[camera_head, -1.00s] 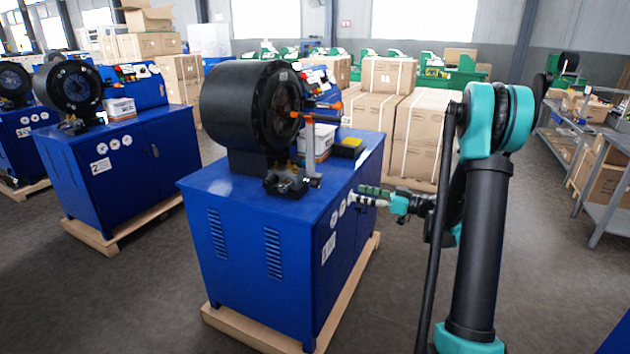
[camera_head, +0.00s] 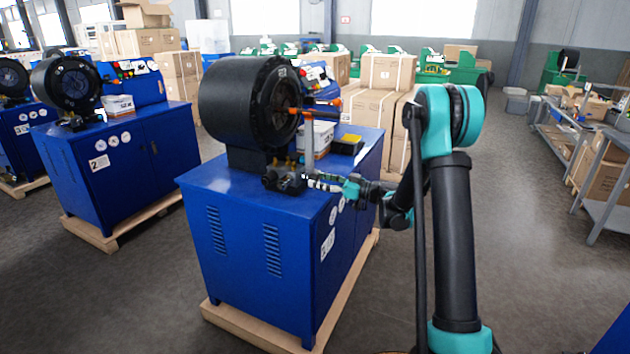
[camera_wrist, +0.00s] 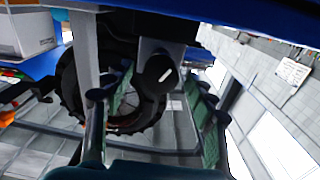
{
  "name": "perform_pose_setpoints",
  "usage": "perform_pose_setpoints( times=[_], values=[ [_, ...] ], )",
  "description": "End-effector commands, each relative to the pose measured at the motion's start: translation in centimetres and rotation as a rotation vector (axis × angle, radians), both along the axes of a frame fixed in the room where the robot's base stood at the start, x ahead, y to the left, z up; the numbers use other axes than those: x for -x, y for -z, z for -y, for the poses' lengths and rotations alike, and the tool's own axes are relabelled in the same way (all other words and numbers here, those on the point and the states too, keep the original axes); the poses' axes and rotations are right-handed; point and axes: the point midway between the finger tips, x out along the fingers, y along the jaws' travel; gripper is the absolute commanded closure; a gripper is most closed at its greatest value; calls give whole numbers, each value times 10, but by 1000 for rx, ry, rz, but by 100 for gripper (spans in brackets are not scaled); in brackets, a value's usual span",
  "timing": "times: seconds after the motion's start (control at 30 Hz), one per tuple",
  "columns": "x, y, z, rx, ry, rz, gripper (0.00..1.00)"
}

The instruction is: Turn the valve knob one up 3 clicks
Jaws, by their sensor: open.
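The valve knob (camera_wrist: 160,73) is a round black knob with a white pointer mark, in the middle of the wrist view. In the head view it is hidden behind my gripper's fingers, at the dark valve block (camera_head: 283,180) on top of the nearest blue crimper cabinet (camera_head: 250,230). My gripper (camera_head: 318,182) reaches that block from the right. In the wrist view my gripper (camera_wrist: 153,94) is open, with one green-padded finger on each side of the knob and nothing shut between them. I cannot tell whether either finger touches the knob.
The big black crimper head (camera_head: 245,105) stands behind the valve block. A white box (camera_head: 317,137) and a yellow-topped box (camera_head: 348,144) stand on the cabinet.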

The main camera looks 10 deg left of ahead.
Motion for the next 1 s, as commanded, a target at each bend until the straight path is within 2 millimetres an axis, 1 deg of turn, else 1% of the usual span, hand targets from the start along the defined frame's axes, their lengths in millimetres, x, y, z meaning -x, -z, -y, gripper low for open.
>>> perform_pose_setpoints(
  times=[0.03, 0.2, 0.53, 0.93, 1.0],
  values=[
    [-2, 0, -7, 0, -3, 0, 44],
    [-7, 0, -18, 0, 0, 0, 44],
    [-8, 0, -21, 0, 0, 0, 44],
    [-7, 0, -20, 0, 0, 0, 93],
    [-7, 0, -20, 0, 0, -1, 94]
  ],
)
